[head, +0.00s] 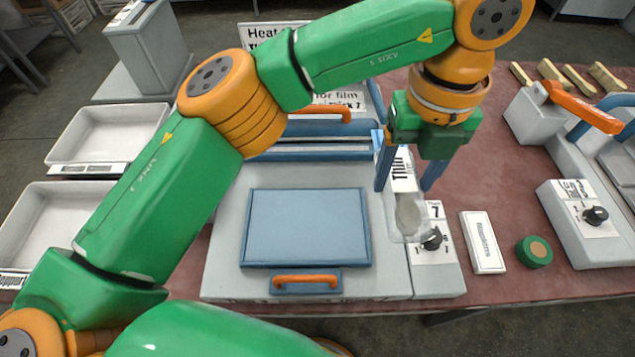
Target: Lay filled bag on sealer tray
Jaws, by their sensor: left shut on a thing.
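My left gripper (408,182) is shut on a clear film bag (408,218), which hangs from its fingers. A pale rounded spoon shape shows inside the bag, and a white label with black print, partly read as "Thin", shows between the fingers. The bag is over the right part of the sealer, to the right of the blue sealer tray (305,227). The tray is flat and bare, with an orange handle (305,281) at its front. I cannot tell whether the bag's lower end touches the sealer's grey body. My right gripper is out of view.
A dial (431,239) sits right of the bag. The sealer's blue bars (310,148) and sign stand behind the tray. Wooden pieces (580,80) lie at the back. White trays (105,135) are at left.

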